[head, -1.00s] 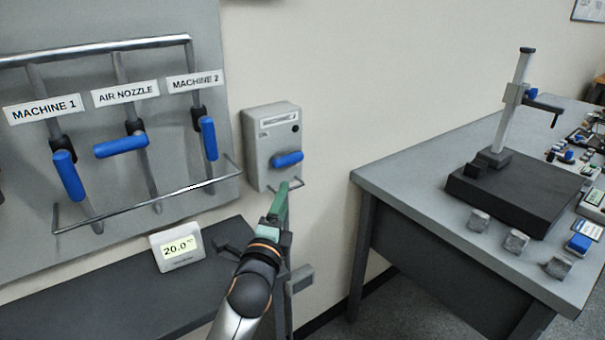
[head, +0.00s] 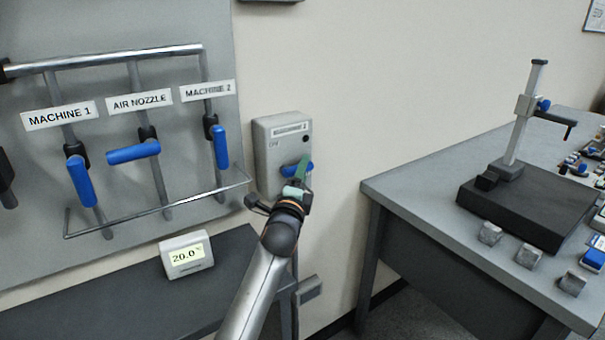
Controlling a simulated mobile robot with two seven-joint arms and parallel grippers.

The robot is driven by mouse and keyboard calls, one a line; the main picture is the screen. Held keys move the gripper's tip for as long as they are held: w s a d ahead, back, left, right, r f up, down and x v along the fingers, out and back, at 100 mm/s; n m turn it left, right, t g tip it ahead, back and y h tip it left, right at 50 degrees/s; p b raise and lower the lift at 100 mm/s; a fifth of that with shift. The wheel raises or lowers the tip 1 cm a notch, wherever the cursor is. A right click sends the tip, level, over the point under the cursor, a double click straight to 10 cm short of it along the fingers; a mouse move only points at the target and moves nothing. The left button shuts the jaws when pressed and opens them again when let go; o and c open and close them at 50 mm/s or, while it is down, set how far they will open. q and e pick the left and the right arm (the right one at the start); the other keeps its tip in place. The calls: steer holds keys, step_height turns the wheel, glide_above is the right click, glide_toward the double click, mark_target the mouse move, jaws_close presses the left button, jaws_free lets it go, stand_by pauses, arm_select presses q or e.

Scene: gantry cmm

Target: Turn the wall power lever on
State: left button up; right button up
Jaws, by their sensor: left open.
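The gripper is open. Whether it touches the lever cannot be told. My right gripper is out of view.
A panel at left carries pipes and blue valve handles labelled MACHINE 1 (head: 80,181), AIR NOZZLE (head: 133,152) and MACHINE 2 (head: 221,147). A thermometer display (head: 186,254) stands on a dark bench below. A grey table (head: 407,191) with a measuring stand (head: 523,195) is at right.

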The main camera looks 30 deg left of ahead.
arm_select(q)
jaws_close()
stand_by(0.6)
